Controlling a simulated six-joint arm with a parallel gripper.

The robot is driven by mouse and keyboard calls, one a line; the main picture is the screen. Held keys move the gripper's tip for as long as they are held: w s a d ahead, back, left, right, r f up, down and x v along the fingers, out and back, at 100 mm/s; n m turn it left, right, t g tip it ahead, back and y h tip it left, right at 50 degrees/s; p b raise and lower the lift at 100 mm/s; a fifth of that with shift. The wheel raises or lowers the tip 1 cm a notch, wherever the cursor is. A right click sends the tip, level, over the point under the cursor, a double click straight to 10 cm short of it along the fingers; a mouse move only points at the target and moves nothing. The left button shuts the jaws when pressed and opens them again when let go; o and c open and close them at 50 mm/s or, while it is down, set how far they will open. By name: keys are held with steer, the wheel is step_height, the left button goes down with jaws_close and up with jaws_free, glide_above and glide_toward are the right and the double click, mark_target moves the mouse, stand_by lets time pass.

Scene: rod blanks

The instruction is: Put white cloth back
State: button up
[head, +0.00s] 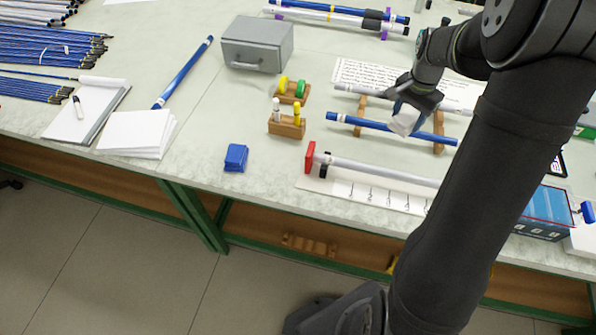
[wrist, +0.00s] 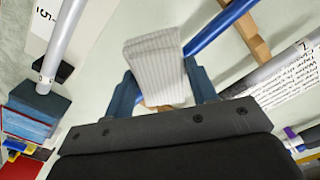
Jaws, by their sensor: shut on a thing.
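A white ribbed cloth (head: 403,122) is between the fingers of my gripper (head: 414,100), which is shut on it. In the wrist view the cloth (wrist: 155,62) sticks out beyond the two fingertips (wrist: 163,88). The cloth overlaps a blue rod (head: 355,124) in the head view. In the wrist view this rod (wrist: 222,22) passes close beside the cloth; I cannot tell whether they touch. The rod rests on wooden supports (head: 438,132).
A white stack (head: 135,133), grey box (head: 257,45) and wooden marker holders (head: 287,126) stand left. Bench between box and white stack is partly clear.

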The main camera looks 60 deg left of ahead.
steer(key=s+a+n, duration=0.1)
steer(key=s+a, duration=0.3)
steer(key=s, duration=0.4)
steer(key=s+a+n, duration=0.2)
steer(key=s+a, duration=0.2)
steer(key=s, duration=0.4)
steer(key=n, duration=0.4)
glide_toward(271, 175)
steer(key=shift+f, duration=3.1)
steer(key=shift+f, duration=0.15)
steer(key=o, duration=0.9)
steer(key=shift+o, duration=0.2)
step_height(271, 175, up, 12)
steer(key=shift+r, duration=0.2)
